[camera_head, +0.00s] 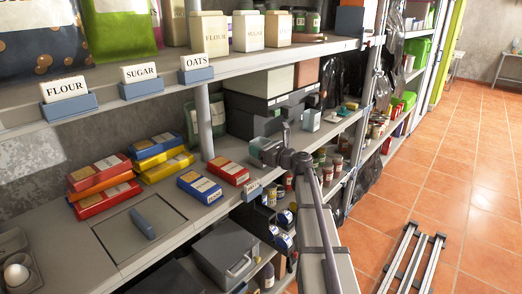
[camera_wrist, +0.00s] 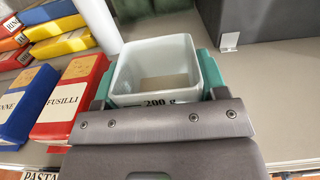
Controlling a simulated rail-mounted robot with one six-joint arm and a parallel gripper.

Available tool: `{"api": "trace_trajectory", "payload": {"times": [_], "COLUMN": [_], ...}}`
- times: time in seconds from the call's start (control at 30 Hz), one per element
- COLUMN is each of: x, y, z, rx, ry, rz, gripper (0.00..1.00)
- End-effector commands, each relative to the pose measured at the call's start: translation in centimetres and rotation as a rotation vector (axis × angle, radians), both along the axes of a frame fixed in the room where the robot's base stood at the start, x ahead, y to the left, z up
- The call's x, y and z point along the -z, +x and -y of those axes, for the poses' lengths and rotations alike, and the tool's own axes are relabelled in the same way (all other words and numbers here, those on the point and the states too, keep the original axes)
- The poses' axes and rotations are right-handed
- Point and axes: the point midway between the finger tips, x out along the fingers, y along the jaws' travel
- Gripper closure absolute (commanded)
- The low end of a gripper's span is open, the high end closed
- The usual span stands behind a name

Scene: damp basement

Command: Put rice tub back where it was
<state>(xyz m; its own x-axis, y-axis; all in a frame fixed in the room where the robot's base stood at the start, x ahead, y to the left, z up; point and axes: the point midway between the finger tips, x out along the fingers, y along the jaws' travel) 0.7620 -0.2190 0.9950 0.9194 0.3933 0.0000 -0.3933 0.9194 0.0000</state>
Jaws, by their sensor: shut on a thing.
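In the wrist view a pale, open-topped square tub (camera_wrist: 153,60) marked "200 g" stands upright between the teal fingers of my gripper (camera_wrist: 155,85). My gripper is shut on it. The tub looks shallowly filled or bare at the bottom; I cannot tell which. No word "rice" is readable on it. In the head view my gripper (camera_head: 263,151) is over the shelf, right of the red fusilli box, and its own dark body hides the tub. I cannot tell whether the tub touches the shelf.
The red fusilli box (camera_wrist: 71,98) and a blue box (camera_wrist: 25,104) lie close left of the tub. A pale post (camera_wrist: 98,25) and a dark grey box (camera_wrist: 262,18) stand behind. Another pale tub (camera_head: 311,120) stands further right. Jars (camera_head: 335,165) fill the shelf below.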

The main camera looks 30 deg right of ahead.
Motion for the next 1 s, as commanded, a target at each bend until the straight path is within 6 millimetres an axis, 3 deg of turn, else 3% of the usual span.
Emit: {"api": "trace_trajectory", "payload": {"times": [0.27,0.57,0.67,1.0], "x": [0.0,-0.6,-0.3,-0.3], "y": [0.0,0.0,-1.6,-9.5], "z": [0.0,0.0,0.5,3.9], "rx": [0.000,0.000,0.002,0.002], "ry": [0.000,0.000,0.000,0.000], "rz": [0.000,0.000,0.000,0.000], "gripper": [0.09,0.09,0.09,0.09]}}
